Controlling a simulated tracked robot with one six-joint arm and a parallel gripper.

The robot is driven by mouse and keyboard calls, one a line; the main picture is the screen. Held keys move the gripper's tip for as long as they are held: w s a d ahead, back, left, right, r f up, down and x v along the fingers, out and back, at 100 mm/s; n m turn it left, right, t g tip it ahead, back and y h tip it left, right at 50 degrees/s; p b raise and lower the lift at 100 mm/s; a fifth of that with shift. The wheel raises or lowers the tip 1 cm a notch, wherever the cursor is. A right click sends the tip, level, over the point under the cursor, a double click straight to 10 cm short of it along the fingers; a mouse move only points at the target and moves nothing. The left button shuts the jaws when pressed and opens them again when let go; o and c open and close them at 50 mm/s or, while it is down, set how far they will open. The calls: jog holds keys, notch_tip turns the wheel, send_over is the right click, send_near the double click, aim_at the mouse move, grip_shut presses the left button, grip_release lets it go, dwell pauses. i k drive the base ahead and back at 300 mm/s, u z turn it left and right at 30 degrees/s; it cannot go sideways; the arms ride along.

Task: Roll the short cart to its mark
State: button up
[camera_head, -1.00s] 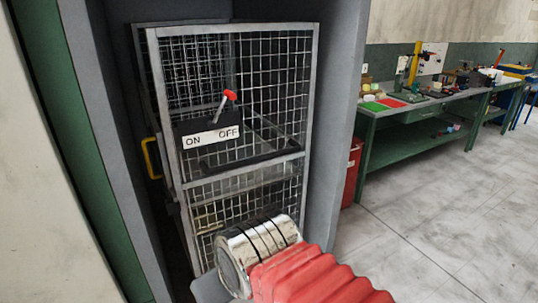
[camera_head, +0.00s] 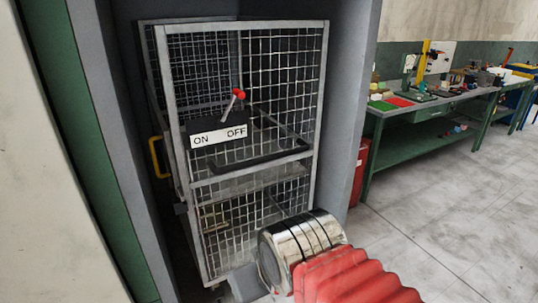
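A wire-mesh cart (camera_head: 325,85) with a grey metal frame stands upright in a dark grey recess. Its front bears a sign (camera_head: 219,137) reading ON and OFF, with a red-knobbed lever (camera_head: 232,103) tilted to the right. A dark bar (camera_head: 262,160) crosses the front below the sign. I cannot tell whether this is the short cart. Its mark is not seen. My arm, chrome with red bellows, reaches in from the lower right, before the cart's lower right corner. A grey piece of my gripper (camera_head: 245,283) shows at the bottom edge; its fingers cannot be made out.
Grey recess walls (camera_head: 352,100) stand close on both sides of the cart. A yellow handle (camera_head: 156,157) shows at its left. A red container (camera_head: 359,172) stands beside the right wall. A green workbench (camera_head: 420,137) holds tools. The pale floor (camera_head: 440,225) at right is open.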

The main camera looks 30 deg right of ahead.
aim_at(230, 166)
jog(key=u, duration=0.05)
jog(key=i, duration=1)
jog(key=z, duration=0.05)
